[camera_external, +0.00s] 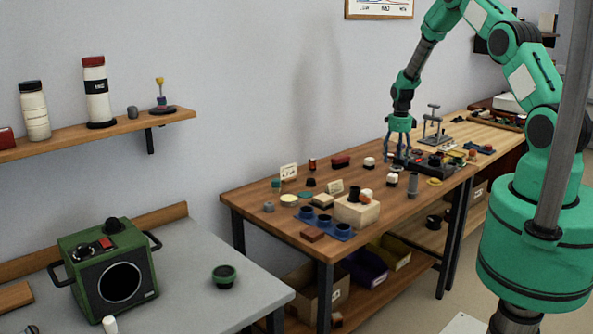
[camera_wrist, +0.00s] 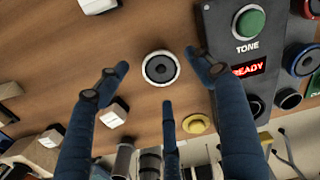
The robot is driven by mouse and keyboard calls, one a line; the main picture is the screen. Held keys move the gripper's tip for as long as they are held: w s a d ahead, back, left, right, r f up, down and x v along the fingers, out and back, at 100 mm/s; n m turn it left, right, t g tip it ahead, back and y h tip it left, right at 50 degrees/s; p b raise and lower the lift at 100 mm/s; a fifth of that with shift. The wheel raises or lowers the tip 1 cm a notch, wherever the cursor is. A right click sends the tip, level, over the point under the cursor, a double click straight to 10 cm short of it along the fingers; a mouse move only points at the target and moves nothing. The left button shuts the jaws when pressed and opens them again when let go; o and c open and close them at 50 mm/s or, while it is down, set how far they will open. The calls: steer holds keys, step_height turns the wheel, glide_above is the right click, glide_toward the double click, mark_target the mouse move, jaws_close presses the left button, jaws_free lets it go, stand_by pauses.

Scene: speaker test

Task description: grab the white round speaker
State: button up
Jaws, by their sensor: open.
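The white round speaker (camera_wrist: 160,68) has a white ring around a dark cone. It lies face up on the wooden table in the wrist view. My gripper (camera_wrist: 158,80) is open and empty, its blue fingers spread on the left, right and lower sides of the speaker. No finger visibly touches it. In the external view my gripper (camera_external: 401,148) points down over the back part of the wooden table.
A dark control panel (camera_wrist: 245,60) with a green TONE button and a red READY display lies close to the right finger. A yellow knob (camera_wrist: 196,123) sits below right of the speaker. White blocks (camera_wrist: 115,112) lie to the left. Bare wood surrounds the speaker closely.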

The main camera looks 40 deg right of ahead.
mark_target(396, 167)
steer(key=shift+f, duration=1.65)
steer(key=c, duration=1.3)
steer(key=shift+r, duration=0.2)
steer(key=shift+c, duration=0.2)
steer(key=shift+r, duration=0.85)
steer(key=shift+s+a+r, duration=0.1)
steer(key=shift+s+r, duration=0.15)
steer(key=shift+r, duration=0.6)
steer(key=s+a, duration=0.2)
steer(key=s, duration=0.2)
steer(key=s+a+r, duration=0.1)
steer(key=s+a, duration=0.1)
steer(key=s, duration=0.3)
steer(key=s+a, duration=0.2)
steer(key=s, duration=0.3)
steer(key=shift+a+r+p, duration=0.15)
steer(key=shift+a+p, duration=0.05)
steer(key=shift+p, duration=0.2)
